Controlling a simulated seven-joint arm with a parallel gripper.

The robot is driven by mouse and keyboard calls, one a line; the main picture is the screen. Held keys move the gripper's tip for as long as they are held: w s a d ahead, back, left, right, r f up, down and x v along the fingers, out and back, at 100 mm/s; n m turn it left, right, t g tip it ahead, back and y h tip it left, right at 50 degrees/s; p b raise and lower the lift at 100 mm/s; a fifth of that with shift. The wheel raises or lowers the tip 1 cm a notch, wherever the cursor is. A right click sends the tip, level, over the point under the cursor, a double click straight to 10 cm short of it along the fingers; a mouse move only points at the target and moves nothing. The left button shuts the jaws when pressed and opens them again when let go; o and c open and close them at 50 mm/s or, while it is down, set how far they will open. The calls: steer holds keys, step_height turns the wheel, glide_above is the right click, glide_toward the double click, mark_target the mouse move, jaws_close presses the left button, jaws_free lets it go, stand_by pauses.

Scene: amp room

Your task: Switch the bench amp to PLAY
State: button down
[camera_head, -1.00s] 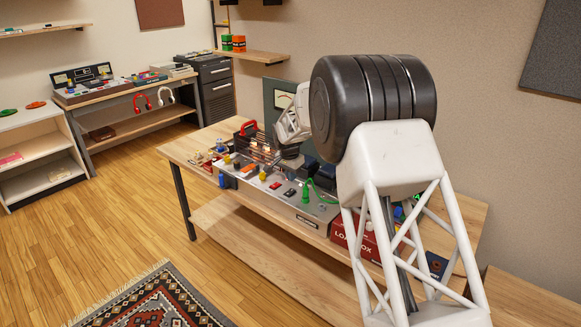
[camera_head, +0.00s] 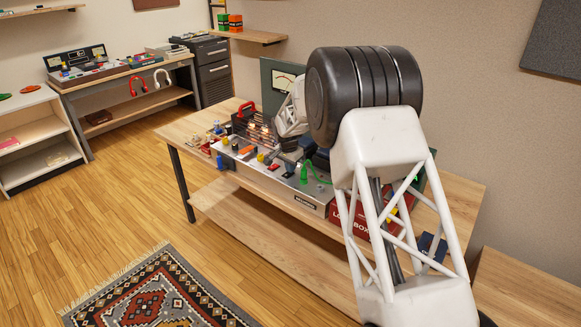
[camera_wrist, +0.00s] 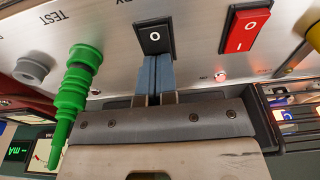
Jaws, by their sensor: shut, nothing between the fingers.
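The bench amp (camera_head: 312,203) is a silver box on the wooden bench. Its panel fills the top of the wrist view (camera_wrist: 200,65). A black rocker switch (camera_wrist: 154,36) marked O sits there beside a red rocker (camera_wrist: 245,29) marked O and I. Panel lettering appears upside down; TEST is readable, while another label is cut off at the top edge. My gripper (camera_wrist: 155,62) is shut and empty, its blue-grey fingertips at the near edge of the black rocker. I cannot tell whether they touch. In the head view my gripper's end is small and partly hidden over the amp.
A green plug (camera_wrist: 78,78) stands up from the panel left of my fingers, with a grey knob (camera_wrist: 32,68) farther left. A red light glows below the red rocker. A red box (camera_head: 347,217) stands right of the amp. A patterned rug (camera_head: 160,295) lies on the floor.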

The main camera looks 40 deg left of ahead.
mark_target(286, 175)
steer(key=shift+f, duration=0.35)
steer(key=shift+s+d+f, duration=0.1)
steer(key=shift+f, duration=0.05)
steer(key=shift+s, duration=0.4)
steer(key=shift+s+r, duration=0.25)
steer(key=shift+r, duration=0.7)
step_height(286, 175, up, 13)
steer(key=s, duration=0.1)
steer(key=shift+s, duration=0.25)
